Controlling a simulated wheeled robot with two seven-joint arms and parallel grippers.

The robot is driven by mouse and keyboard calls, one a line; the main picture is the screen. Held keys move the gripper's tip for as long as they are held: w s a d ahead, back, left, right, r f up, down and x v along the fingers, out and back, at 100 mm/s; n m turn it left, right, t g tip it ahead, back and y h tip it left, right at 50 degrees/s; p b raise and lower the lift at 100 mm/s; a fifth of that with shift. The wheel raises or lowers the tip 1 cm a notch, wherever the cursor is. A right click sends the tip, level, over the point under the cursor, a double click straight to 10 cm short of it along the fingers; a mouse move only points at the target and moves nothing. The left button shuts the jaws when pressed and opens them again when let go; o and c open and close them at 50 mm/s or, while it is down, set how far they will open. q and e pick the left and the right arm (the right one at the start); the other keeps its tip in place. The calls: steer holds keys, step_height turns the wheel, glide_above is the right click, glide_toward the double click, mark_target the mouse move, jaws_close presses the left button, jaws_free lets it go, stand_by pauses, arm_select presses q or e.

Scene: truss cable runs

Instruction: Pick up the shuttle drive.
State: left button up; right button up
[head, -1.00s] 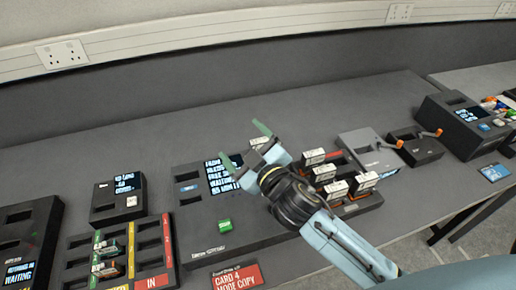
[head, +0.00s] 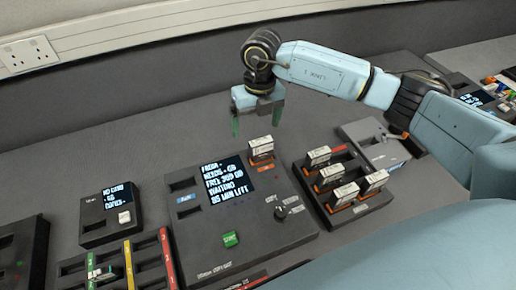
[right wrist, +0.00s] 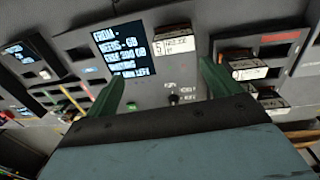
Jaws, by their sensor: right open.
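No drive's label is readable enough to tell which is the shuttle drive. One white-labelled drive with an orange base (head: 261,149) stands in the top right slot of the dark copy station (head: 215,255). It also shows in the right wrist view (right wrist: 174,42), between the fingers' directions but apart from them. Several similar drives (head: 318,156) stand in a dark tray (head: 362,220) to the right of the station. My right gripper (head: 257,128) is open and empty, fingers pointing down, above and behind the station. Its green fingertips show in the right wrist view (right wrist: 160,82). My left gripper is out of view.
The station has a lit screen (head: 228,184), a green button (head: 230,239) and a dark knob (head: 281,213). A small screen unit (head: 108,214) and a colour-striped rack (head: 120,265) stand to the left. A grey device (head: 372,145) is behind the tray. Bare bench lies behind the station.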

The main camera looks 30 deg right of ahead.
mark_target(261, 150)
steer(key=shift+w+d+f+h, duration=0.1)
steer(key=shift+d+f+h, duration=0.15)
steer(key=shift+d, duration=0.2)
steer(key=shift+w+d+f+h, duration=0.1)
steer(key=shift+d+f+h, duration=0.1)
steer(key=shift+d, duration=0.25)
step_height(261, 150, down, 6)
steer(key=shift+r, duration=0.1)
steer(key=shift+w+f, duration=0.15)
steer(key=shift+f, duration=2.95)
steer(key=shift+c, duration=0.3)
steer(key=c, duration=1.2)
